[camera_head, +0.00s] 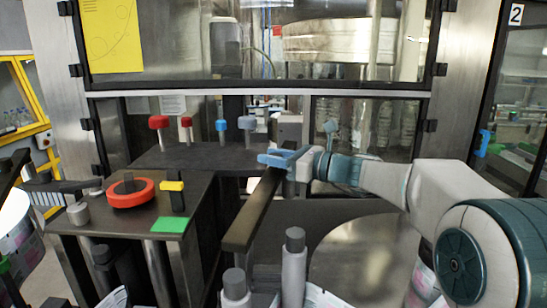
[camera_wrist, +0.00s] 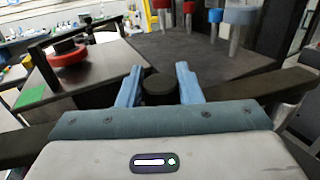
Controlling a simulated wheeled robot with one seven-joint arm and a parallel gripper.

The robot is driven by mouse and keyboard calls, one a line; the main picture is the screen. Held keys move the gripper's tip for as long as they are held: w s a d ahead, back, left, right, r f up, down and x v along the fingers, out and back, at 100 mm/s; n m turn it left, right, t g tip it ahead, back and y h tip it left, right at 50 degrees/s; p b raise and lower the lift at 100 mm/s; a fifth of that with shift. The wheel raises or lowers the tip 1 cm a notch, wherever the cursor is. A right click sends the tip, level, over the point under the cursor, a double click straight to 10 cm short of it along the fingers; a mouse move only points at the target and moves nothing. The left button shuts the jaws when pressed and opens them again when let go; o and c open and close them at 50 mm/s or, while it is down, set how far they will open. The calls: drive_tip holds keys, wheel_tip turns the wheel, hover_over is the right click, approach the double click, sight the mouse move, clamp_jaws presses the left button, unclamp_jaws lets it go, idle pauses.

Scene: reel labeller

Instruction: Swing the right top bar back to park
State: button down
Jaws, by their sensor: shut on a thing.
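The right top bar (camera_head: 255,210) is a long dark flat bar. In the head view it runs from near my gripper toward the front, its near end over the gap right of the left table. In the wrist view the bar (camera_wrist: 265,84) passes under my gripper and shows on both sides. My gripper (camera_head: 268,158) has blue fingers. In the wrist view my gripper (camera_wrist: 160,84) is shut on a round dark knob (camera_wrist: 160,90) that stands on the bar. The part of the bar under the gripper is hidden.
A dark table (camera_head: 185,156) behind carries red knobs (camera_head: 158,122) and blue knobs (camera_head: 246,123) on posts. The left table (camera_head: 105,218) holds a red ring (camera_head: 130,192), a yellow-topped post and a green patch. Grey posts (camera_head: 294,265) stand in front. A framed glass guard (camera_head: 265,85) closes the back.

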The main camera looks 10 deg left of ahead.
idle(0.3)
drive_tip(key=c, duration=1)
unclamp_jaws()
drive_tip(key=shift+a, duration=0.15)
drive_tip(key=shift+c, duration=0.2)
drive_tip(key=b+v, duration=0.3)
drive_tip(key=v, duration=1.1)
drive_tip(key=shift+b, duration=0.3)
